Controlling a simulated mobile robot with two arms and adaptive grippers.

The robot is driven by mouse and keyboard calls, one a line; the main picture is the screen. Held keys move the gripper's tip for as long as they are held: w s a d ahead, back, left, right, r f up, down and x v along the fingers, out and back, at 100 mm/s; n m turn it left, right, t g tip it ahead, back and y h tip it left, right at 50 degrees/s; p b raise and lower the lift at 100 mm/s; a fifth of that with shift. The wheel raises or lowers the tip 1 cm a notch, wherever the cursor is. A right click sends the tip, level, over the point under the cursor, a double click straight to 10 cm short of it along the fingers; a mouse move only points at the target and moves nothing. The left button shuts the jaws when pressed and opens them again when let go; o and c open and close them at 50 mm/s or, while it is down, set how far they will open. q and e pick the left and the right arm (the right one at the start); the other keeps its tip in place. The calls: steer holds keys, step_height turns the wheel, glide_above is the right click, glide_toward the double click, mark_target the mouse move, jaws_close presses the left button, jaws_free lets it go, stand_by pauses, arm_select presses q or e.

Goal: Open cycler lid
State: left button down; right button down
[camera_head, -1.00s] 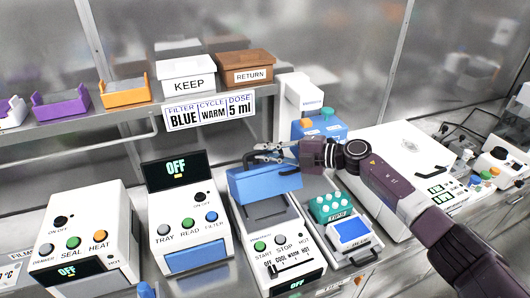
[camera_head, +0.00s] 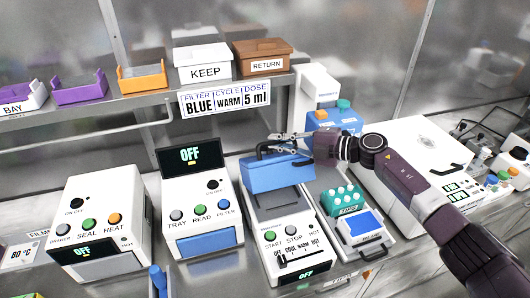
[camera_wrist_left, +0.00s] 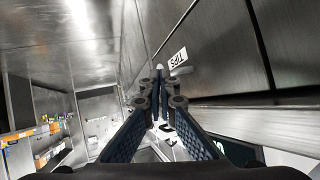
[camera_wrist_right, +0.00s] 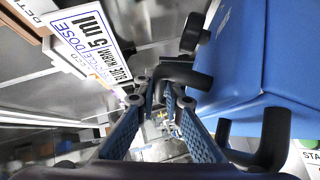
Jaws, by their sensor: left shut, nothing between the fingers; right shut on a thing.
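The cycler (camera_head: 290,238) is the white unit with START and STOP buttons. Its blue lid (camera_head: 278,175) stands raised at the back, and the dark deck in front of it is exposed. My right gripper (camera_head: 276,138) is shut on the lid's black handle (camera_head: 262,150), coming in from the right. In the right wrist view the fingers (camera_wrist_right: 160,88) close around the dark handle (camera_wrist_right: 184,76), beside the blue lid (camera_wrist_right: 245,60). My left gripper (camera_wrist_left: 158,95) is shut and empty in the left wrist view, out of the head view.
A teal tip rack (camera_head: 343,200) and a large white machine (camera_head: 415,150) are to the right. A shelf with the KEEP box (camera_head: 203,72) and a sign (camera_head: 226,100) is behind.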

steer(key=shift+r, duration=0.15)
arm_select(q)
steer(key=w+d+r+m+t+h, duration=0.1)
steer(key=w+d+r+m+h, duration=0.15)
steer(key=r, duration=0.65)
steer(key=w+d+r+m+t+h, duration=0.1)
steer(key=w+d+r+m, duration=0.15)
steer(key=r, duration=0.65)
steer(key=m+t+y, duration=0.4)
steer(key=m+t, duration=0.2)
steer(key=m, duration=0.1)
glide_toward(265, 160)
steer(key=s+d+r, duration=0.1)
steer(key=s+r, duration=0.2)
steer(key=s, duration=0.1)
steer(key=x, duration=1)
steer(key=shift+w+f, duration=0.1)
steer(key=w, duration=0.3)
steer(key=shift+w+a+f, duration=0.1)
steer(key=shift+w+a, duration=0.05)
steer(key=shift+a, duration=0.25)
steer(key=shift+w+a, duration=0.15)
steer(key=shift+w, duration=0.2)
